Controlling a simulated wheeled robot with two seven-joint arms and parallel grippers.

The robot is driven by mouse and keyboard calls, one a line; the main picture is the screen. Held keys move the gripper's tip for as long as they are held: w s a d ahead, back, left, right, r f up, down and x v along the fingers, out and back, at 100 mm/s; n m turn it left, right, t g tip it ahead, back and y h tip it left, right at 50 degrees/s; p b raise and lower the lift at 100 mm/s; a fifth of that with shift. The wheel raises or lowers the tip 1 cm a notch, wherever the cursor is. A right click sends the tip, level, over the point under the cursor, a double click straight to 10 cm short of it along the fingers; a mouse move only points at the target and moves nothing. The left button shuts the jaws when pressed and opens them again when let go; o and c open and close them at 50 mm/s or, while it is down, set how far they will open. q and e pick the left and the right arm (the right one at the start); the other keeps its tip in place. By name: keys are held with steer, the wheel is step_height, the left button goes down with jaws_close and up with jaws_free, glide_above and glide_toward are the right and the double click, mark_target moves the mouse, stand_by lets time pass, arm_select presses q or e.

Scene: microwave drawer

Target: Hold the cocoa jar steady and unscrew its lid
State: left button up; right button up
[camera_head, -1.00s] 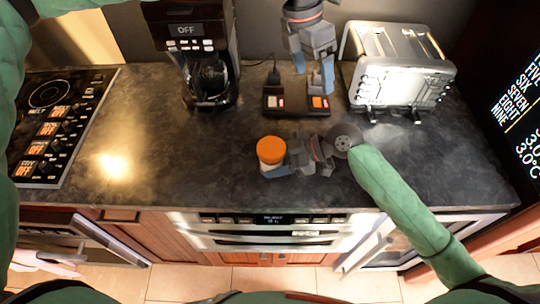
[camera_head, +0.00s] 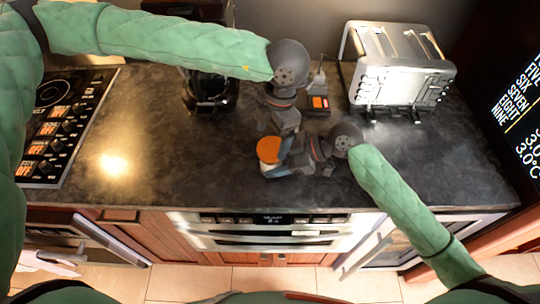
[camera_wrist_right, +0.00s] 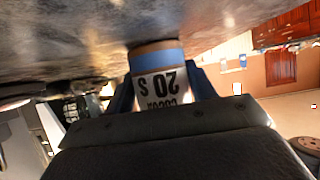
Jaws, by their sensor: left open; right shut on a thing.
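The cocoa jar (camera_wrist_right: 162,86) stands upright on the dark counter, with a pale label and a blue band; it appears upside down in the right wrist view. Its orange lid (camera_head: 268,149) is on top in the head view and hidden in the wrist view. My right gripper (camera_head: 280,168) is shut on the jar body from the right, a blue finger on each side of the label in the wrist view. My left gripper (camera_head: 281,146) is open and angled down beside the lid's right side. Whether it touches the lid, I cannot tell.
A silver toaster (camera_head: 402,72) stands at the back right. A cooktop (camera_head: 58,120) lies left. The counter left of the jar is clear.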

mark_target(272, 147)
arm_select(q)
steer(key=shift+f, duration=1.9)
